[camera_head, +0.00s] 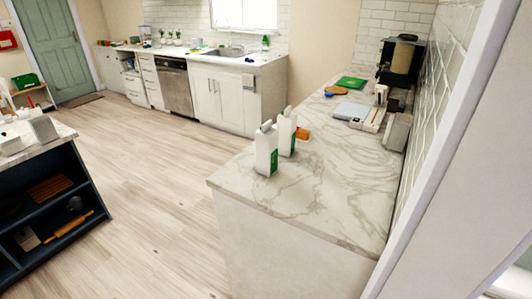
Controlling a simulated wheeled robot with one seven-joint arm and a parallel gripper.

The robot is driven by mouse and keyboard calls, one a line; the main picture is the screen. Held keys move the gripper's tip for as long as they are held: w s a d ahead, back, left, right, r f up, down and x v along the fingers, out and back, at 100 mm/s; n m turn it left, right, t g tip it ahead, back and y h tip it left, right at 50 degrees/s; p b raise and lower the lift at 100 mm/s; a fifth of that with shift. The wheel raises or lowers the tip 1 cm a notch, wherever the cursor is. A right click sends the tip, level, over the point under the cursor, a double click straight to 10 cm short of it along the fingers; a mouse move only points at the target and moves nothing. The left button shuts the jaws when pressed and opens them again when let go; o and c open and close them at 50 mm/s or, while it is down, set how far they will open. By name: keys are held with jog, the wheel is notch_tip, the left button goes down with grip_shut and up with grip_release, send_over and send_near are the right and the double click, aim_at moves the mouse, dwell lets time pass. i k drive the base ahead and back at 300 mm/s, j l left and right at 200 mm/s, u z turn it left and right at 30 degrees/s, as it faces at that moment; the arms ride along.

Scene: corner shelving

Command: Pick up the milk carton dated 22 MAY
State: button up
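Two white milk cartons with green patches stand upright on the marble counter (325,205), close to its left edge. The nearer carton (266,152) partly overlaps the one behind it, the farther carton (287,130). Any dates on them are too small to read, so I cannot tell which is dated 22 MAY. My gripper is not in view.
An orange item (303,134) lies just behind the cartons. A coffee machine (401,62), a green board (351,83) and white items are farther back. A white wall edge (455,140) rises at right. A dark island (50,200) stands left; the wooden floor between is clear.

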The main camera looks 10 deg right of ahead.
aim_at(267, 141)
jog(key=l, duration=0.1)
jog(key=i+z, duration=0.1)
jog(key=z, duration=0.2)
jog(key=i+j+z, duration=0.1)
jog(key=z, duration=0.2)
jog(key=i+j+z, duration=0.1)
jog(key=j+z, duration=0.25)
jog(key=j, duration=0.4)
jog(key=j+z, duration=0.4)
jog(key=j, duration=0.3)
jog(key=j+z, duration=0.1)
jog(key=j, duration=1.25)
jog(key=k+j, duration=0.1)
jog(key=j, duration=1.2)
jog(key=z, duration=0.05)
